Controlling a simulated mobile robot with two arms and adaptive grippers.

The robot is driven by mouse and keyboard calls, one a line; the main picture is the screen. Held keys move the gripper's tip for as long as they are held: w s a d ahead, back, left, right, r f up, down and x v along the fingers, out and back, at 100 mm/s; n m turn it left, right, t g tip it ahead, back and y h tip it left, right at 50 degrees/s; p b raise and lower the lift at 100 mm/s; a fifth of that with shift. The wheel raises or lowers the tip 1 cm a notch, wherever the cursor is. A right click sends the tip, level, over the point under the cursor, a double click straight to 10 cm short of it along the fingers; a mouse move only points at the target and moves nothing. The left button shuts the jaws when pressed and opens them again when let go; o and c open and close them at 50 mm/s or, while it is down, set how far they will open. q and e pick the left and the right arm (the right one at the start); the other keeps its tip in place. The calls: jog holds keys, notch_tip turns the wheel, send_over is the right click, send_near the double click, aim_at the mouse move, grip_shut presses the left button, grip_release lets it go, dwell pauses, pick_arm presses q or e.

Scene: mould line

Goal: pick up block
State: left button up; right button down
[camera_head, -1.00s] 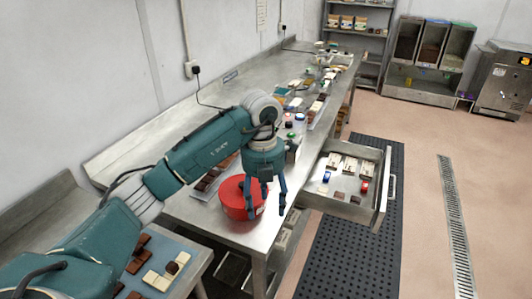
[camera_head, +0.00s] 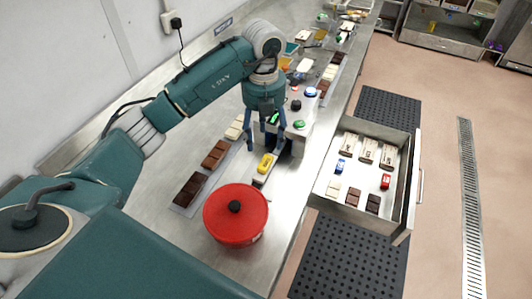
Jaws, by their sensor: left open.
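My left gripper (camera_head: 266,144) points down over the steel counter with its fingers apart and nothing seen between them. Just below its fingertips lies a small yellow piece (camera_head: 266,163) on a narrow strip; I cannot tell how high the fingers are above it. Brown blocks (camera_head: 214,154) and dark brown blocks (camera_head: 190,189) lie on a tray to the left. The open drawer (camera_head: 327,203) holds several pale labelled blocks (camera_head: 368,150), a blue piece (camera_head: 340,166), a red piece (camera_head: 385,181) and dark blocks (camera_head: 373,203). My right gripper does not show.
A red lidded pot (camera_head: 236,213) stands on the counter (camera_head: 180,240) in front of the gripper. The drawer sticks out over a black floor mat (camera_head: 345,262).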

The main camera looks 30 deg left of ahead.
aim_at(263, 161)
pick_arm(q)
jog(key=f, duration=0.1)
jog(key=s+f+p, duration=0.1)
jog(key=f, duration=0.1)
jog(key=shift+f, duration=0.2)
jog(key=shift+w+f, duration=0.1)
jog(key=shift+f, duration=0.2)
notch_tip(263, 161, down, 4)
jog(key=p, duration=0.3)
jog(key=shift+w+a+f, duration=0.1)
jog(key=shift+f, duration=0.5)
jog(key=shift+c, duration=0.5)
jog(key=c, duration=0.8)
jog(key=shift+c, duration=1.3)
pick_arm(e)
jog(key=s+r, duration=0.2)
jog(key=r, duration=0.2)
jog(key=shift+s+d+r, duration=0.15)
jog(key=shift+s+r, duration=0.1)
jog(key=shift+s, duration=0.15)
